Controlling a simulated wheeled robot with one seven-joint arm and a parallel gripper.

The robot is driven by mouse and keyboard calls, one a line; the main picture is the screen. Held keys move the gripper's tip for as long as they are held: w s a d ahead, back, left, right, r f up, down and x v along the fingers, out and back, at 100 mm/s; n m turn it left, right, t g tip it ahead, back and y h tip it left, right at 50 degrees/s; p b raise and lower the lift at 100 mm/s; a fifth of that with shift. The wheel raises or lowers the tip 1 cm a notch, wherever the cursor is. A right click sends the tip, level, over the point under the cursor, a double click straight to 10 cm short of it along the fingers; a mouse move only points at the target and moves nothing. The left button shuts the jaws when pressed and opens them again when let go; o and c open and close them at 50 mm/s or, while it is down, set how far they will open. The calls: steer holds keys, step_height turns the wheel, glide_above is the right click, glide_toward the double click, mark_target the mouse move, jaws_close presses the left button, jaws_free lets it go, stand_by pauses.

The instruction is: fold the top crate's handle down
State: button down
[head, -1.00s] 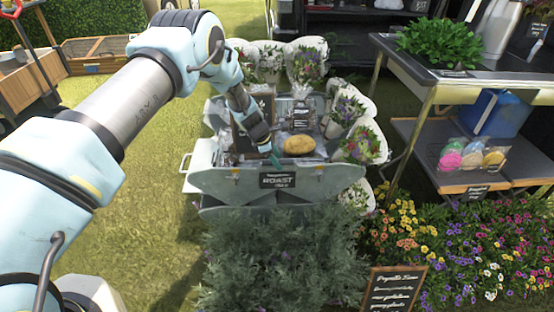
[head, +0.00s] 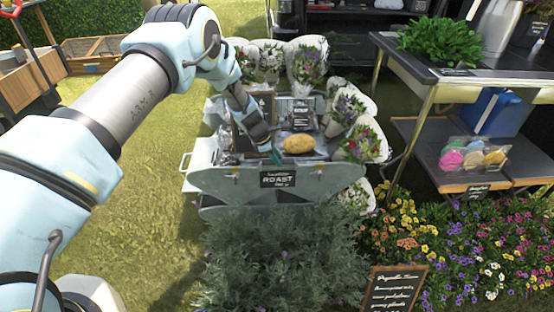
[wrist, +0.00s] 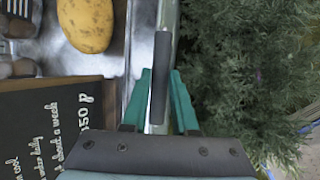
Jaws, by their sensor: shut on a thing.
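The grey metal top crate (head: 325,178) stands in the middle of the head view, with a small black "ROAST" sign (head: 278,179) on its front. My gripper (head: 276,156) reaches down at the crate's front rim. In the wrist view my gripper's teal fingers (wrist: 161,103) stand on both sides of a dark bar (wrist: 159,78) along the rim, which looks like the handle's grip. They are shut on it. How far the handle is tilted cannot be told. A yellow potato (head: 298,144) lies inside the crate, close behind the rim; it also shows in the wrist view (wrist: 88,22).
White-wrapped bouquets (head: 360,143) line the crate's right and back. A grey-green bush (head: 285,255) fills the space in front. A chalkboard (wrist: 45,125) stands inside the crate beside my gripper. A dark table (head: 480,90) is at the right; open grass lies at the left.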

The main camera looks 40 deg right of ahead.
steer(key=s+a+f+m+t+h+b, duration=0.3)
steer(key=f+t+h+b, duration=0.3)
steer(key=b, duration=3.6)
steer(key=s+m+t+h, duration=0.1)
steer(key=t+h, duration=0.2)
steer(key=h, duration=0.2)
steer(key=shift+s+a+f+t+h+b, duration=0.2)
steer(key=shift+a+t+h+b, duration=0.1)
steer(key=shift+a+t, duration=0.1)
steer(key=shift+w+r, duration=0.1)
steer(key=c, duration=0.7)
jaws_free()
steer(key=p+v, duration=0.1)
steer(key=v, duration=0.2)
steer(key=p+v, duration=0.1)
steer(key=v, duration=0.3)
steer(key=p+v, duration=0.1)
steer(key=v, duration=0.2)
steer(key=shift+s+a+f, duration=0.25)
steer(key=shift+a+f, duration=0.05)
